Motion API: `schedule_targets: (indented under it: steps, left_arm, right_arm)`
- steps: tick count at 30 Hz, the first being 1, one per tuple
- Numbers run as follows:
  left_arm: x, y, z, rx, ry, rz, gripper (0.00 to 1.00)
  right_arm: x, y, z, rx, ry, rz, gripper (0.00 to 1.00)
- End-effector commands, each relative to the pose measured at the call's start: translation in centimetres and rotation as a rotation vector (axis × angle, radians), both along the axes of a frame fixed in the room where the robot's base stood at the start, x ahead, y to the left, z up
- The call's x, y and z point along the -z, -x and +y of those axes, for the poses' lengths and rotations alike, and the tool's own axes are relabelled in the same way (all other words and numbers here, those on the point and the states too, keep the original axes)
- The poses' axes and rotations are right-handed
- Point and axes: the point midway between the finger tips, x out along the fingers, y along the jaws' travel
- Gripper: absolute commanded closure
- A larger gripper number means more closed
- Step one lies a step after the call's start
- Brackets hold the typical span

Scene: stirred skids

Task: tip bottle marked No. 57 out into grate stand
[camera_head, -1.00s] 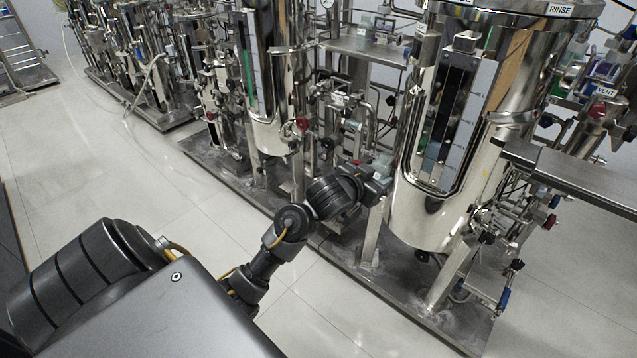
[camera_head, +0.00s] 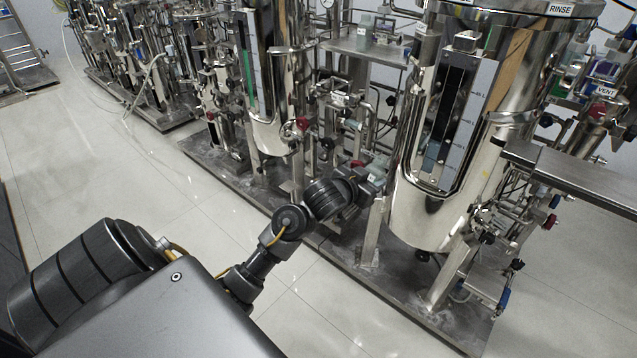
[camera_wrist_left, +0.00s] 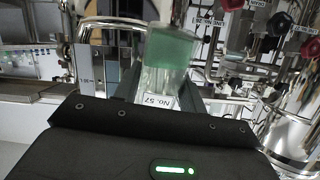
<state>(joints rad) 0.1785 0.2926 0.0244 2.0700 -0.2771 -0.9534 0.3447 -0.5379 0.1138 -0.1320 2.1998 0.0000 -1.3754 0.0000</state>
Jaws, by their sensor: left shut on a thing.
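My left gripper (camera_head: 366,190) is in front of the large steel tank at the centre right of the head view. It is shut on a clear bottle (camera_wrist_left: 166,75), which shows small and pale green at the gripper's tip in the head view (camera_head: 377,172). In the left wrist view the bottle's label (camera_wrist_left: 160,102) reads No. 57, upside down in the picture. Green liquid (camera_wrist_left: 168,48) shows in the part of the bottle away from the palm. I cannot tell its exact tilt. I cannot make out the grate stand with certainty. My right gripper is not in view.
The steel tank (camera_head: 414,200) stands close right of the gripper, with a steel ledge (camera_head: 575,176) farther right. A shelf (camera_head: 350,46) with small containers is behind. Pipes and valves crowd the skid. The pale tiled floor (camera_head: 110,170) at left is clear.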

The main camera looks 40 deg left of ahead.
Motion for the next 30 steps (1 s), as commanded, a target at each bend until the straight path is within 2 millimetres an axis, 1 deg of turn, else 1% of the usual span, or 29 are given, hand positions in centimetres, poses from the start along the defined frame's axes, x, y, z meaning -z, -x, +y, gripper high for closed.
schedule_targets:
  steps: [30]
  left_arm:
    - [2.4, -0.9, 1.8, 0.000, 0.000, 0.000, 0.96]
  right_arm:
    - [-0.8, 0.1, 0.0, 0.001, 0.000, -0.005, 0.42]
